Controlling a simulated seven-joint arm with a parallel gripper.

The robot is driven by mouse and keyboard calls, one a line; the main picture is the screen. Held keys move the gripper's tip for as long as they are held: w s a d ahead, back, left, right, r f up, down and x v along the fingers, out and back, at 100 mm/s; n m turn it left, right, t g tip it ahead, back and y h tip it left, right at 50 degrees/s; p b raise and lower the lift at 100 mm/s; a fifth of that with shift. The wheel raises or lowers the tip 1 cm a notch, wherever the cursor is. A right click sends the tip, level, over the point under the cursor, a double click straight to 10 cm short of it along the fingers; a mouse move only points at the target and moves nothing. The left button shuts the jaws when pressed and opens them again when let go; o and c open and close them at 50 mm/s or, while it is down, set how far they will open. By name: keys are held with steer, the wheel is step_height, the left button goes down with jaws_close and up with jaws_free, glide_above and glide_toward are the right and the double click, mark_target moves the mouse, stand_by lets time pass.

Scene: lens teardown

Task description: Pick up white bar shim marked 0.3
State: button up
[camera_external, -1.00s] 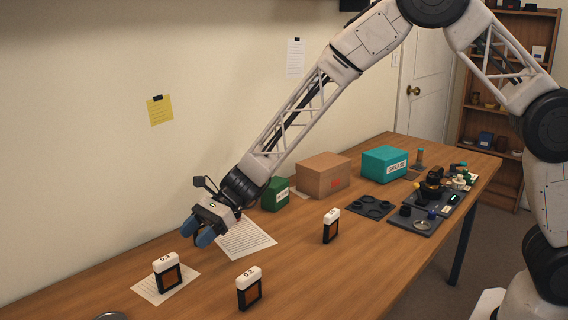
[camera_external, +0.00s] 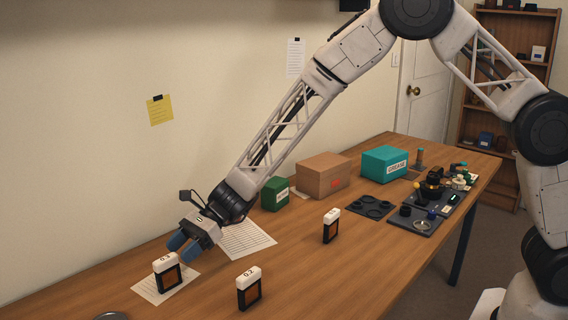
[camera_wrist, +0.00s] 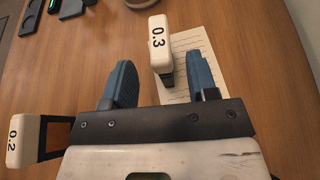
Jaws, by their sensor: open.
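The white bar shim marked 0.3 (camera_external: 167,260) stands upright on a paper sheet at the near left of the table, with a dark frame and orange-brown panel below its white top. In the wrist view the same 0.3 shim (camera_wrist: 160,45) lies ahead of and partly between my fingers, closer to the right one. My gripper (camera_external: 183,246) has blue fingers and is open and empty, just behind and above the 0.3 shim. In the wrist view my gripper (camera_wrist: 157,65) shows its fingers spread wide. I cannot tell whether the right finger touches the shim.
A shim marked 0.2 (camera_external: 249,287) stands to the right, also at the wrist view's left edge (camera_wrist: 24,140). Another similar shim (camera_external: 331,226) stands farther back. Green (camera_external: 275,194), brown (camera_external: 322,176) and teal (camera_external: 385,165) boxes stand behind. Bare table lies between the shims.

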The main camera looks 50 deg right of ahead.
mark_target(157, 272)
stand_by(0.3)
steer(key=shift+x, duration=2.65)
steer(key=shift+w, duration=0.1)
steer(key=shift+c, duration=0.4)
jaws_close()
